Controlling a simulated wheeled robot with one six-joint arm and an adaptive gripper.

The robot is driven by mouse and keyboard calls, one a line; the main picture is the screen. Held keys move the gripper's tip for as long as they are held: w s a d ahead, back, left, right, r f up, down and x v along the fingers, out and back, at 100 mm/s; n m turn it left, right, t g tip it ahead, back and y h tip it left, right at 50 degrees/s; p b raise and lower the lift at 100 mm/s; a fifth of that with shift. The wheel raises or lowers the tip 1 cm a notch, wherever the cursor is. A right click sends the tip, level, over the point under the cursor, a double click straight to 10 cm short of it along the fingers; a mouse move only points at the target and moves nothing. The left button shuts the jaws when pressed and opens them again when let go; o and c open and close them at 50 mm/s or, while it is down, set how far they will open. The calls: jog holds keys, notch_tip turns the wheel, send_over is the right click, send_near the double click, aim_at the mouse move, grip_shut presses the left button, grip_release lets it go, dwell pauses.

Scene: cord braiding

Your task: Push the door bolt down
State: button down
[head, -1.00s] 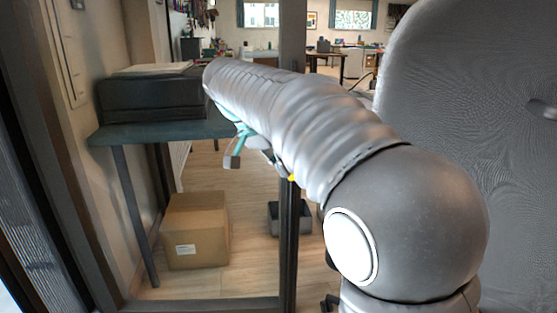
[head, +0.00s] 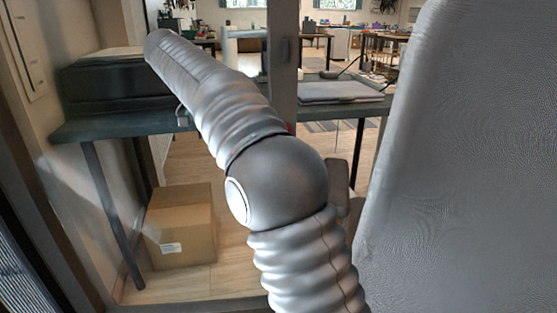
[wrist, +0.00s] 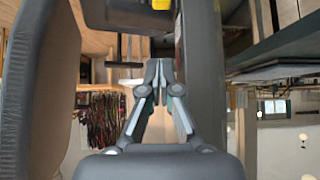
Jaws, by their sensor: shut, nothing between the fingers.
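My gripper (wrist: 158,70) shows in the wrist view with its two fingers together and nothing between them. It is beside a long dark post (wrist: 203,85), and I cannot tell if it touches it. In the head view my own arm hides most of the gripper. The upright dark door post (head: 284,88) stands just right of my arm. A small dark fitting (head: 284,50) on it may be part of the bolt, but I cannot tell. A small red spot shows low on the post beside my arm.
A dark table (head: 95,128) carrying a black box (head: 100,82) stands at the left. A cardboard box (head: 181,226) sits on the floor below it. A large grey chair back (head: 440,170) fills the right side. Another table with a grey flat item (head: 335,92) is behind the post.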

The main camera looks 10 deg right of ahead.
jog(key=a+f+b+x, duration=0.2)
jog(key=b+x, duration=0.1)
jog(key=x, duration=0.9)
jog(key=shift+f+b, duration=1.2)
jog(key=shift+f, duration=0.65)
jog(key=a+r+p, duration=0.5)
jog(key=a+r, duration=0.2)
jog(key=r, duration=0.4)
jog(key=shift+r, duration=0.35)
